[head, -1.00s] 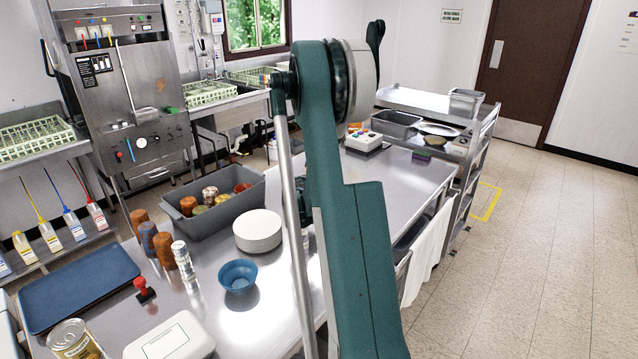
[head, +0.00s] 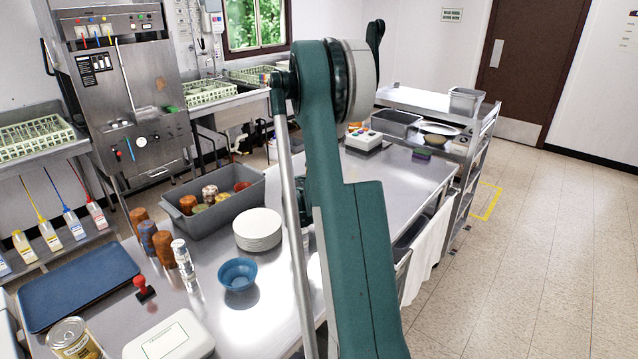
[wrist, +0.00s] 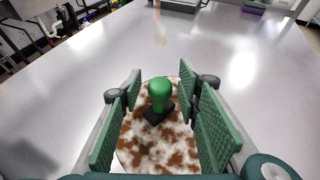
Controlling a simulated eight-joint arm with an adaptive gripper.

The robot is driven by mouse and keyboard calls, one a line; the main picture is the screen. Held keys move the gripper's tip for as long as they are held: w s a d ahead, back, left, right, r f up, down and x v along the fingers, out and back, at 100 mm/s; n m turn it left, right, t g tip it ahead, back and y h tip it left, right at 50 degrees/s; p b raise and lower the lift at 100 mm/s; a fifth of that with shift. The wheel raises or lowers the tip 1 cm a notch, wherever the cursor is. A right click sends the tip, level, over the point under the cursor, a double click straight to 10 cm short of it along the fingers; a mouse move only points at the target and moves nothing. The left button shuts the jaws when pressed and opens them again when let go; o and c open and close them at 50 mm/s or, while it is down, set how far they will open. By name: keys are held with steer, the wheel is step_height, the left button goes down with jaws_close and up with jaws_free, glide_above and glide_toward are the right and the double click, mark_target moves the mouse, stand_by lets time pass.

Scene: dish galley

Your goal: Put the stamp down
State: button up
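A green-handled stamp (wrist: 160,93) with a dark base shows in the wrist view, upright between the fingers of my gripper (wrist: 160,88). The fingers are apart, with gaps visible on both sides of the stamp. Below it is a round, white-and-brown mottled plate-like thing (wrist: 150,150); the stamp appears to stand on it. In the head view my arm hides the green stamp and my gripper. A second stamp, red-handled (head: 142,287), stands on the steel table (head: 205,300) at the front left.
A blue bowl (head: 238,275), a white plate stack (head: 257,230), a grey bin (head: 225,215) holding several jars, a blue tray (head: 80,285), a can (head: 75,340) and a white box (head: 170,340) occupy the near table. The wrist view shows clear tabletop around the mottled thing.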

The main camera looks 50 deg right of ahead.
steer(key=shift+r+p, duration=0.35)
steer(key=shift+r, duration=0.15)
steer(key=p+v, duration=0.1)
steer(key=v, duration=1.1)
steer(key=shift+p, duration=0.3)
